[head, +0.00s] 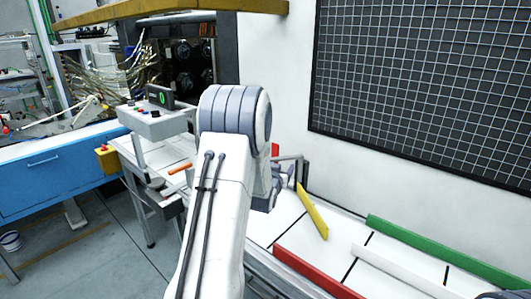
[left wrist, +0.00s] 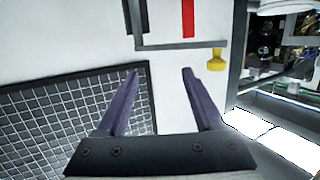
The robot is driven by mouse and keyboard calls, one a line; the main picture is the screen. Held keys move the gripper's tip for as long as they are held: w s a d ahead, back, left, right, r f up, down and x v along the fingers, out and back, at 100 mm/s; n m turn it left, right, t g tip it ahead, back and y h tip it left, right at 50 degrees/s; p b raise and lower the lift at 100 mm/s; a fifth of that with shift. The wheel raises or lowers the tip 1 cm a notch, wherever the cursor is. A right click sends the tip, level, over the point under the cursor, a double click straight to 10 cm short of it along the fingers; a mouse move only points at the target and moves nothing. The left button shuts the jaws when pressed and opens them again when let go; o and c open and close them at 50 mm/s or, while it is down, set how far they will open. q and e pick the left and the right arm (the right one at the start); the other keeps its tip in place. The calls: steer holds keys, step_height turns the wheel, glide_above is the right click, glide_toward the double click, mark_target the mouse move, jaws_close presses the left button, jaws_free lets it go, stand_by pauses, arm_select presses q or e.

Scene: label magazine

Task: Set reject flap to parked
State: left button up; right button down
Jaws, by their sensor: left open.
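A yellow flap-like bar (head: 312,211), which I take to be the reject flap, stands slanted across the white conveyor in the head view, just right of my left arm. My left gripper (left wrist: 160,72) is open and empty in the left wrist view, its two dark fingers apart. In the head view the forearm hides most of it. In the left wrist view a yellow knob-like piece (left wrist: 217,60) sits beyond the right fingertip, by a grey bar (left wrist: 180,45); I cannot tell whether it belongs to the flap. My right gripper is not in view.
A red rail (head: 312,272), a white rail (head: 400,270) and a green rail (head: 440,252) run along the conveyor. A control box (head: 155,122) stands left of my arm. A dark grid panel (head: 420,85) hangs on the wall. A blue drawer bench (head: 50,170) is at left.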

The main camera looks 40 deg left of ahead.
arm_select(q)
steer(key=s+a+n+t+y, duration=0.1)
steer(key=s+a+y, duration=0.15)
steer(key=a, duration=0.55)
steer(key=p+x, duration=0.2)
steer(key=x, duration=0.8)
steer(key=shift+w+a+r, duration=0.25)
steer(key=shift+r, duration=0.1)
jaws_close()
stand_by(0.5)
